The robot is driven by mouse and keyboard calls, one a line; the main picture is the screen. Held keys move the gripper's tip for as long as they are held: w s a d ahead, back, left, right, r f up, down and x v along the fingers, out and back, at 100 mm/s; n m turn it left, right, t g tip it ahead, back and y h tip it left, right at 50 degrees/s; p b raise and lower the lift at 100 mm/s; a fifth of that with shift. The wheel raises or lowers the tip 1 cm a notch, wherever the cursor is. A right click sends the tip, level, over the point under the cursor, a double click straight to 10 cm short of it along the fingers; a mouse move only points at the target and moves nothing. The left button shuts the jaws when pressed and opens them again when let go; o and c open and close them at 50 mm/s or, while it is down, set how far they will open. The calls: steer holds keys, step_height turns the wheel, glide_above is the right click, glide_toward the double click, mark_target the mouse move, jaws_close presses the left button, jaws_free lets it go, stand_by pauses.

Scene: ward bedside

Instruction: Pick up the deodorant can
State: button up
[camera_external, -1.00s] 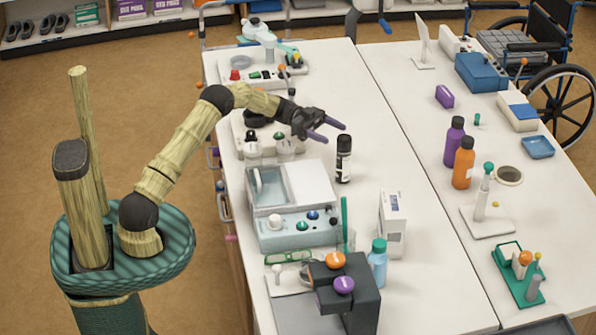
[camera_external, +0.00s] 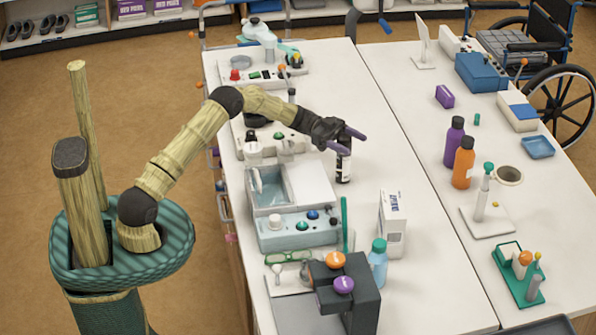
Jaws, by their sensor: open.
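The deodorant can (camera_external: 343,168) is a black and white cylinder standing upright on the white table. My gripper (camera_external: 350,142) is open at the can's upper part, with its purple fingers reaching out to either side of the can's top as seen here. The fingers and hand hide part of the can's top. I cannot tell whether either finger touches the can.
A pale blue device with a tray (camera_external: 293,232) stands left of the can. A white box (camera_external: 392,225) stands in front of it to the right. Purple (camera_external: 454,142) and orange (camera_external: 463,163) bottles stand farther right. The table between them and the can is clear.

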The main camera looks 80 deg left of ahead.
stand_by(0.5)
steer(key=c, duration=1.4)
step_height(320, 180, up, 10)
steer(key=shift+b, duration=0.45)
